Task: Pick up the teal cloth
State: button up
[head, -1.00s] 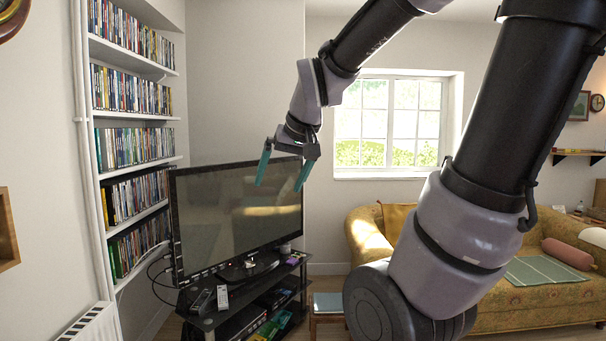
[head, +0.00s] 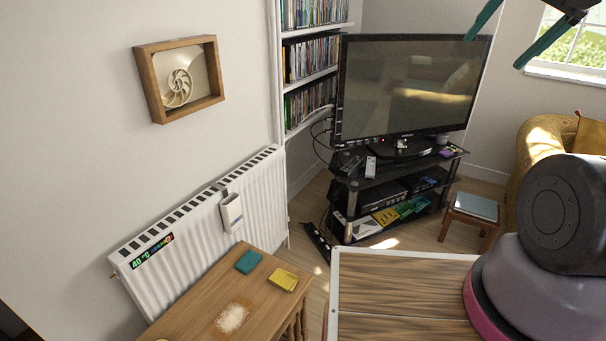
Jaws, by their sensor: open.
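The teal cloth (head: 249,261) lies folded on a small wooden table (head: 190,306) at the lower left of the head view, near the radiator. My gripper (head: 492,44) is at the upper right, high in front of the TV and window area. Its two teal fingers are spread apart with nothing between them. It is well apart from the cloth, far to its right and above. The cloth is fully in view.
A yellow cloth (head: 284,279) and a pale spill of crumbs or powder (head: 232,318) are on the same table. A white radiator (head: 205,238) stands behind it. A wood-topped surface with a white edge (head: 390,290) is to the right. The TV stand (head: 385,190) is beyond.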

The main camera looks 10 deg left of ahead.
aim_at(249, 260)
jog(key=u, duration=1.2)
jog(key=i+l+u, duration=0.1)
jog(key=l+u, duration=0.2)
jog(key=l, duration=0.9)
jog(key=i+l+u, duration=0.1)
jog(key=l, duration=0.25)
jog(key=i+l, duration=0.1)
jog(key=l, duration=0.25)
jog(key=i, duration=0.3)
jog(key=u, duration=0.05)
